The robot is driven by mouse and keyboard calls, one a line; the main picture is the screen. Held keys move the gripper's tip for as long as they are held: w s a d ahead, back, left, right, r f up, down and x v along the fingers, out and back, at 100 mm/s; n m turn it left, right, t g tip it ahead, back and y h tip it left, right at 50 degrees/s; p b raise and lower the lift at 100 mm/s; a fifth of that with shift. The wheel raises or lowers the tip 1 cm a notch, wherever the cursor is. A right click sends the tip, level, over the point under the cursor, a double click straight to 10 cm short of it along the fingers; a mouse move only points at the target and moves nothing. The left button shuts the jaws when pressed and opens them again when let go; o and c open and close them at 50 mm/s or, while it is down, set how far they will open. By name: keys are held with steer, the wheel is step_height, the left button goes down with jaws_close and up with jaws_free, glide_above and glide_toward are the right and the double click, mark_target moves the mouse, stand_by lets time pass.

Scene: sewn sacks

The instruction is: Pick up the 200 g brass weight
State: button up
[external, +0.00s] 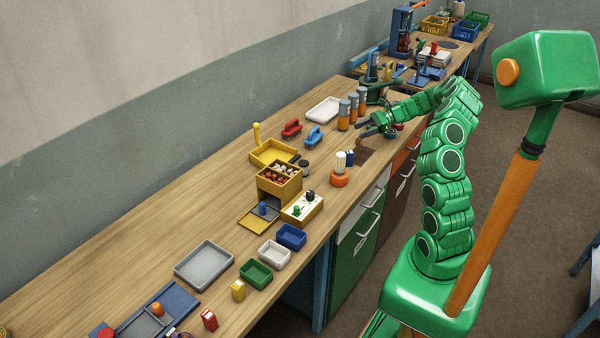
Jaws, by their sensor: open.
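I cannot make out the 200 g brass weight for certain in the external view; it may be hidden or too small to tell. My gripper (365,126) is low over the right part of the long wooden workbench (150,240), near its front edge. Its dark fingers are open and I see nothing held between them. A brown patch (363,155) on the bench lies just below it in the picture. The green wrist and forearm cover part of the bench behind.
Orange-and-grey cylinders (344,114) stand just left of my gripper. An orange-based object with a white top (339,170) is at the front edge. A yellow box (279,182) and several small trays (257,273) stand further left. Bare bench lies along the wall.

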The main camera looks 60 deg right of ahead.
mark_target(359, 140)
steer(key=s+d+f+m, duration=0.1)
steer(key=d, duration=0.1)
steer(key=s+d+f+m+h, duration=0.1)
steer(key=d, duration=0.1)
steer(key=s+d+f+t, duration=0.1)
steer(key=d+f, duration=0.1)
steer(key=shift+s+d+m+h, duration=0.1)
steer(key=shift+d+m+h, duration=0.1)
steer(key=shift+m+h, duration=0.15)
steer(key=shift+x, duration=3.8)
steer(key=shift+a+r, duration=0.15)
steer(key=shift+r, duration=0.05)
jaws_close()
